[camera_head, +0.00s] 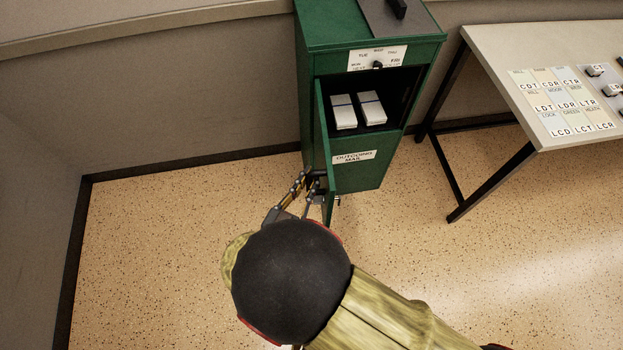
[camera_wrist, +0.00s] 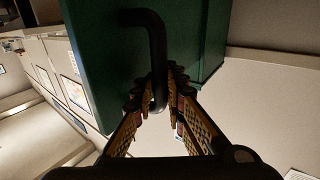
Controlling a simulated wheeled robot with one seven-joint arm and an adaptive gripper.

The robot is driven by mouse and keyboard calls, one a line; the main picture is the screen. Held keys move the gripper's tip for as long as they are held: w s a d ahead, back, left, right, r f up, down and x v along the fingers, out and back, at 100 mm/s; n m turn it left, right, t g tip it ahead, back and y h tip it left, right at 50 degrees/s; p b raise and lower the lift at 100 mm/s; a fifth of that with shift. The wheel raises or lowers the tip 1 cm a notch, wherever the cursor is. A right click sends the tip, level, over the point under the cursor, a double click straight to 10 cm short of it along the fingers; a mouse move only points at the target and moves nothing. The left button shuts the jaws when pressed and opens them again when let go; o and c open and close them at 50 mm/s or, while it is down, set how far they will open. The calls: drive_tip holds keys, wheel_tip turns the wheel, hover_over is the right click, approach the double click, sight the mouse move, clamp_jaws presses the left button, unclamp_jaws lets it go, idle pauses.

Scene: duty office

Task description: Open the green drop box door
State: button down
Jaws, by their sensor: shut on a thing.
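The green drop box (camera_head: 370,48) stands against the wall. Its green door (camera_head: 324,150) is swung open to the left, seen nearly edge-on, and the dark inside shows. My gripper (camera_head: 307,184) is at the lower part of the door, on its outer side. In the wrist view, my gripper (camera_wrist: 160,92) is shut on the black bent handle (camera_wrist: 150,25) of the door, and the green door panel (camera_wrist: 105,70) fills the area behind it. In the head view my arm hides part of my gripper.
Two white stacks (camera_head: 358,110) lie inside the box. A label reading "OUTGOING MAIL" (camera_head: 354,157) is on the lower front. A table (camera_head: 500,50) with lettered cards (camera_head: 566,105) stands at the right. The speckled floor (camera_head: 170,220) left of the box is clear.

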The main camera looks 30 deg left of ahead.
drive_tip(key=shift+d+f, duration=0.1)
drive_tip(key=shift+f, duration=0.05)
drive_tip(key=c, duration=1.9)
unclamp_jaws()
drive_tip(key=shift+s, duration=0.1)
drive_tip(key=shift+o, duration=0.3)
drive_tip(key=shift+r, duration=0.2)
